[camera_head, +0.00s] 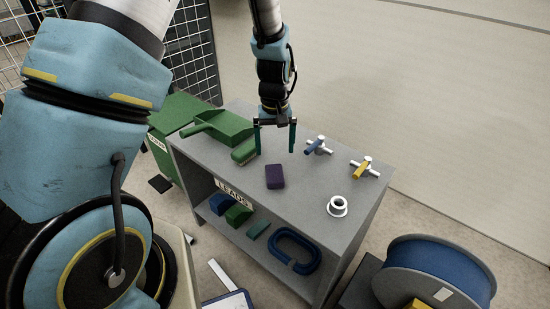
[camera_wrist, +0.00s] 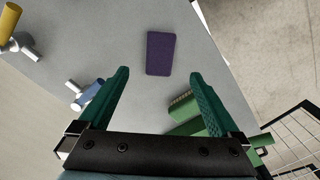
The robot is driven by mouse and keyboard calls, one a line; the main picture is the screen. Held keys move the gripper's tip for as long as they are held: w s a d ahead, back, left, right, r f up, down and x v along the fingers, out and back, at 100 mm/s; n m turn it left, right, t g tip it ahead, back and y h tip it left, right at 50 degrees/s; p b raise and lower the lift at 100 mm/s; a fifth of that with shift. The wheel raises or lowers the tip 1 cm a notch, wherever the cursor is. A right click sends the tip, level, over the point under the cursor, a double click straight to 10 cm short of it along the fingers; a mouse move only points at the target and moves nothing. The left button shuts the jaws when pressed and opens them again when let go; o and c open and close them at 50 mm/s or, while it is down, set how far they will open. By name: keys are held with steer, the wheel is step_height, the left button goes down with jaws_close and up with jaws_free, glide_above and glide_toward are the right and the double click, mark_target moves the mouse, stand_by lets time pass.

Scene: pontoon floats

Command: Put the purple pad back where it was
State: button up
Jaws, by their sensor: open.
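The purple pad (camera_head: 275,176) lies flat on the grey top of the shelf unit (camera_head: 215,152), near its front edge and above the "LEADS" label. It also shows in the wrist view (camera_wrist: 160,54), beyond and between the fingertips. My gripper (camera_head: 275,152) is open and empty above the shelf top, behind the pad in the head view. In the wrist view its two green fingers (camera_wrist: 160,72) are spread wide apart, with nothing between them. The pad is apart from the fingers and fully visible.
A green dustpan (camera_head: 222,126) and brush (camera_head: 245,150) lie left of my gripper. Blue-handled (camera_head: 318,146) and yellow-handled (camera_head: 365,167) fittings and a white ring piece (camera_head: 337,206) stand to the right. Below are a blue loop (camera_head: 295,252) and blocks. A blue reel (camera_head: 430,270) stands at right.

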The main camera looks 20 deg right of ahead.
steer(key=shift+r, duration=0.4)
steer(key=w+a+r+n, duration=0.1)
steer(key=a+r, duration=0.3)
steer(key=a, duration=0.3)
steer(key=w+a+r, duration=0.2)
steer(key=a+r, duration=0.2)
steer(key=a, duration=0.4)
steer(key=s+a+r, duration=0.3)
steer(key=a, duration=0.4)
steer(key=s+a+r+n+t, duration=0.1)
steer(key=s+a+r, duration=0.2)
steer(key=a, duration=0.5)
steer(key=shift+s+r+t, duration=0.15)
steer(key=shift+s+t, duration=0.15)
step_height(320, 180, up, 4)
steer(key=p, duration=0.4)
steer(key=shift+r, duration=0.2)
